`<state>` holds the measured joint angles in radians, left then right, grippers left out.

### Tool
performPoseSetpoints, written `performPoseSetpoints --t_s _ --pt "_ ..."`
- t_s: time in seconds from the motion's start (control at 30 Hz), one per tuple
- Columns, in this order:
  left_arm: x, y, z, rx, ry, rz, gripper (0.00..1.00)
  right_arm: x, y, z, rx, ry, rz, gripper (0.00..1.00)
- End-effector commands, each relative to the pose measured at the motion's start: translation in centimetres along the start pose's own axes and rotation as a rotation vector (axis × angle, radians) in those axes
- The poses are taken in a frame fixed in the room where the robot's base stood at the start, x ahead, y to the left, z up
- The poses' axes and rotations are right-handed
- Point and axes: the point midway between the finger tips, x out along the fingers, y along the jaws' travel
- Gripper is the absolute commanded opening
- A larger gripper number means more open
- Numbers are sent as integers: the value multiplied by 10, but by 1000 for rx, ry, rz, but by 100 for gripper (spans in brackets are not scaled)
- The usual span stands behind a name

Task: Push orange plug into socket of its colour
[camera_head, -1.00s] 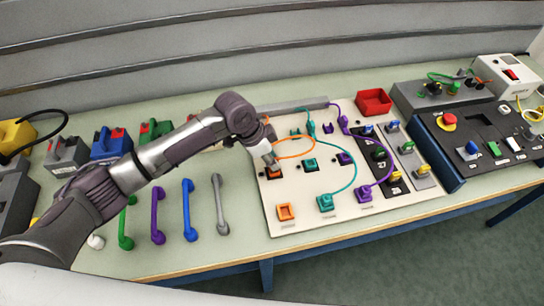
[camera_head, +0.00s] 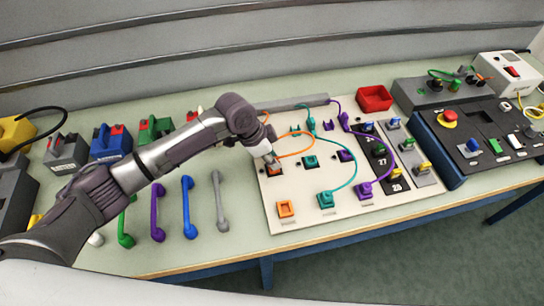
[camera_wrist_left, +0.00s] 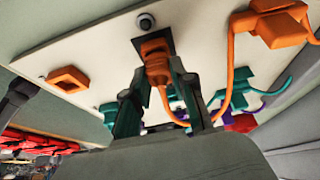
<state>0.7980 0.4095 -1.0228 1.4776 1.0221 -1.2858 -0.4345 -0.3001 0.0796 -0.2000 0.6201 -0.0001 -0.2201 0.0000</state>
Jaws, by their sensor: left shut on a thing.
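The orange plug (camera_wrist_left: 156,62) sits between the fingers of my left gripper (camera_wrist_left: 160,75), over a dark square on the pale board. My left gripper (camera_head: 271,164) is shut on it, and an orange cord runs from it. In the head view the gripper mostly hides the plug. I cannot tell how deep it sits in the square. An open orange frame-shaped socket (camera_head: 286,209) is on the board nearer the front edge; it also shows in the left wrist view (camera_wrist_left: 68,80). Another orange block (camera_wrist_left: 280,26) with a cord is at the upper right there. My right gripper is not in view.
Teal and purple plugs with cords stand on the board (camera_head: 300,222), right of my gripper. Coloured handles, including a grey one (camera_head: 220,203), lie to the left. A dark switch panel (camera_head: 465,165) is at the right.

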Motion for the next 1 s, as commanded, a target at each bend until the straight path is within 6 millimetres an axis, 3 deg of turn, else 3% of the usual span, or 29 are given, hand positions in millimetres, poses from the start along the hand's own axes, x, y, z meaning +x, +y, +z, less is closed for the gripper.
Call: performPoseSetpoints --t_s 0.17,0.2,0.37,0.57,0.73,1.0 --pt "7 1 4 -1 -3 2 0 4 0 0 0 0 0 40" --pt "7 1 4 0 -3 1 28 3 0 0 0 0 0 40" --pt "6 1 3 -1 -3 1 54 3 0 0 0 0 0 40" --pt "6 0 3 -1 -2 1 54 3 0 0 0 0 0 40" --pt "6 0 3 -1 -2 1 79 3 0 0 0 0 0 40" --pt "6 0 3 -1 -2 1 79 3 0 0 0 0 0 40"
